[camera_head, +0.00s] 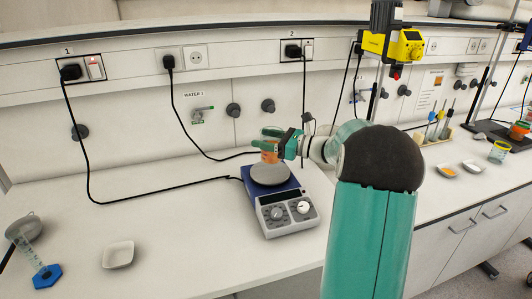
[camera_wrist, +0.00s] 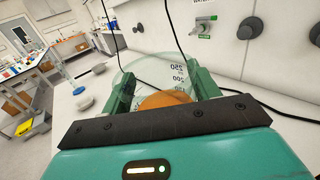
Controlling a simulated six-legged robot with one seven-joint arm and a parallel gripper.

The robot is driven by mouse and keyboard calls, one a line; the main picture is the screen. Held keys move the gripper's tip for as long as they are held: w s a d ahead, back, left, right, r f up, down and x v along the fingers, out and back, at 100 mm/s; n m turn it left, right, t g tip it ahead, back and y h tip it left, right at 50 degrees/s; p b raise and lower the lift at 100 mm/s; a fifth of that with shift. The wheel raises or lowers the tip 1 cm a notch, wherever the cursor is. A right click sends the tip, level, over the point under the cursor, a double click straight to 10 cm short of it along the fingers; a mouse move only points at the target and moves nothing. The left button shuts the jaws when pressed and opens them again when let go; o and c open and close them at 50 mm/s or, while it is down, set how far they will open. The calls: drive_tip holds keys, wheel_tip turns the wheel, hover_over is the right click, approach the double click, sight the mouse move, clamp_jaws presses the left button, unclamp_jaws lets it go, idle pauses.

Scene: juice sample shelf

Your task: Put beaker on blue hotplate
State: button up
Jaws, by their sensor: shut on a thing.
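The beaker (camera_head: 269,156) is clear glass with orange liquid in it. My gripper (camera_head: 273,142) is shut on it, and the beaker appears upright. In the wrist view the beaker (camera_wrist: 150,67) shows its wide rim and volume marks between the two green fingers of my gripper (camera_wrist: 163,90). The blue hotplate (camera_head: 262,193) has a round grey top plate and a white front panel with knobs. The beaker is at the far side of the round plate in the head view. I cannot tell whether it touches the plate.
A white weighing dish (camera_head: 118,255) and a blue-based cylinder (camera_head: 46,275) are on the bench at left. Black cables (camera_head: 150,200) run along the bench behind the hotplate. A yellow device (camera_head: 392,40) on a stand is at right. The bench left of the hotplate is mostly clear.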

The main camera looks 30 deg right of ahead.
drive_tip(key=shift+w+d+f, duration=0.25)
drive_tip(key=shift+w+f, duration=0.2)
drive_tip(key=shift+f, duration=0.6)
drive_tip(key=shift+w+d+f, duration=0.2)
drive_tip(key=shift+w+f, duration=0.2)
drive_tip(key=shift+f, duration=0.7)
drive_tip(key=shift+w+d+f, duration=0.25)
drive_tip(key=shift+w+f, duration=0.2)
drive_tip(key=shift+f, duration=0.6)
drive_tip(key=shift+f, duration=0.1)
drive_tip(key=o, duration=1.1)
drive_tip(key=shift+s+d, duration=0.25)
drive_tip(key=shift+s, duration=0.05)
drive_tip(key=v, duration=1.1)
drive_tip(key=shift+s+d, duration=0.1)
drive_tip(key=shift+s, duration=0.05)
